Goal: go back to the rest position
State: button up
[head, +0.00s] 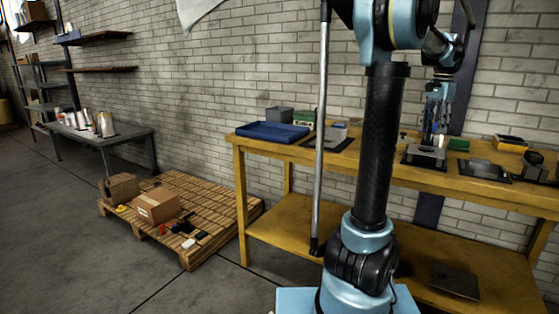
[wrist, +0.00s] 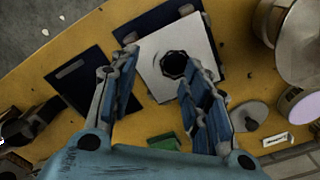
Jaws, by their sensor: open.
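My gripper (head: 435,138) hangs fingers-down over the yellow workbench (head: 500,190), above a grey block (head: 424,157) on a dark mat. In the wrist view the gripper (wrist: 158,62) is open, its two blue-padded fingers well apart. Between and beyond them lies a pale square plate (wrist: 150,78) with a round dark opening, on a dark mat. Nothing shows held between the fingers. I cannot tell the exact height of the fingertips above the block. My own arm hides part of the bench in the head view.
A blue tray (head: 272,132) and grey boxes stand at the bench's left end. A dark flat plate (head: 485,170) and a yellow-black box (head: 511,143) lie right of the gripper. A green block (head: 459,144) is close by. A pallet (head: 225,205) with cartons stands on the floor.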

jog(key=s+a+f+n, duration=0.2)
jog(key=s+a+f, duration=0.1)
jog(key=a, duration=0.5)
jog(key=s+a+f+n+t, duration=0.1)
jog(key=s+a+f+n, duration=0.2)
jog(key=a, duration=0.5)
jog(key=s+a+f+n, duration=0.2)
jog(key=a+f, duration=0.1)
jog(key=a, duration=0.5)
jog(key=s+a+f+n, duration=0.3)
jog(key=s+a+f, duration=0.3)
jog(key=f, duration=0.3)
jog(key=s+a+f+n+t, duration=0.1)
jog(key=s+a+f+n, duration=0.3)
jog(key=s+f, duration=0.5)
jog(key=shift+a, duration=1.25)
jog(key=shift+f, duration=0.1)
jog(key=shift+w+f, duration=0.2)
jog(key=shift+w, duration=0.3)
